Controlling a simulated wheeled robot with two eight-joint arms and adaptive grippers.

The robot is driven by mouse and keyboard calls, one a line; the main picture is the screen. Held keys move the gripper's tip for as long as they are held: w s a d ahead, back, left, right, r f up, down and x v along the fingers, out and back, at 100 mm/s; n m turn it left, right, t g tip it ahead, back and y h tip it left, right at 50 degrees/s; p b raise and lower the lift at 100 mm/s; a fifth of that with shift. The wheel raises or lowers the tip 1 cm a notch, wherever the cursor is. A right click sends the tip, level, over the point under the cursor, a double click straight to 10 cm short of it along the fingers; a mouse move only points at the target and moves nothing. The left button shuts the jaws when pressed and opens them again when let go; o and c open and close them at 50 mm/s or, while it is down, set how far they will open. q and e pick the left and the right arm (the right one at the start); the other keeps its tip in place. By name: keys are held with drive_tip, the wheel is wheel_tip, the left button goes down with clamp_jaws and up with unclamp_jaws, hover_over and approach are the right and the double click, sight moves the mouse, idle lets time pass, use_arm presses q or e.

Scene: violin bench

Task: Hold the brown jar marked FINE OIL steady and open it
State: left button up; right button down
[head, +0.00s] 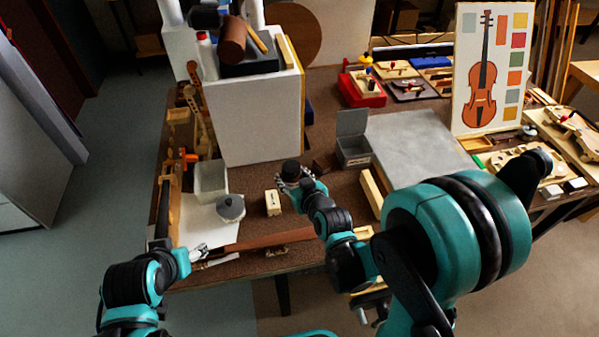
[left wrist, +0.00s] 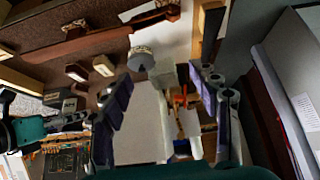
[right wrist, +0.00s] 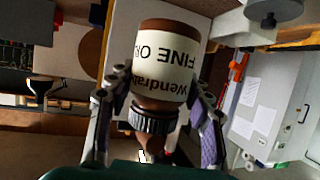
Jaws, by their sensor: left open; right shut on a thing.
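The brown jar with a cream label reading FINE O... (right wrist: 165,55) shows in the right wrist view, lettering upside down. Its dark ribbed cap (right wrist: 153,120) is on the jar. My right gripper (right wrist: 160,90) is shut around the jar, one finger on each side; the cap is between the fingers, nearer the camera. My left gripper (head: 202,250) is open and empty at the bench's front left, well apart from the jar.
A pale block (head: 273,203) and a grey lidded pot (head: 231,208) stand between the grippers. A long brown strip (head: 268,240) lies along the front edge. An open grey box (head: 353,152) and a grey mat (head: 420,140) are to the right. A tall pale cabinet (head: 255,118) rises behind.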

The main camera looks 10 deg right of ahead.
use_arm(q)
drive_tip(key=w+d+r+m+g, duration=0.35)
drive_tip(key=w+d+m, duration=0.35)
drive_tip(key=w+m, duration=0.25)
drive_tip(key=w+d+r+m+g, duration=0.2)
drive_tip(key=w+d+r+m, duration=0.2)
drive_tip(key=w+d+m, duration=0.55)
drive_tip(key=w+d+f+m+g, duration=0.2)
drive_tip(key=d+f+m, duration=0.15)
drive_tip(key=m, duration=0.45)
wheel_tip(320, 180, down, 7)
use_arm(e)
drive_tip(key=w+a+f+n+g+y, duration=0.1)
drive_tip(key=a+f+n+g+y, duration=0.2)
drive_tip(key=a+f+n+y, duration=0.2)
drive_tip(key=a+n+y, duration=0.2)
drive_tip(key=a, duration=0.2)
drive_tip(key=shift+w+g, duration=0.15)
drive_tip(key=shift+g, duration=0.25)
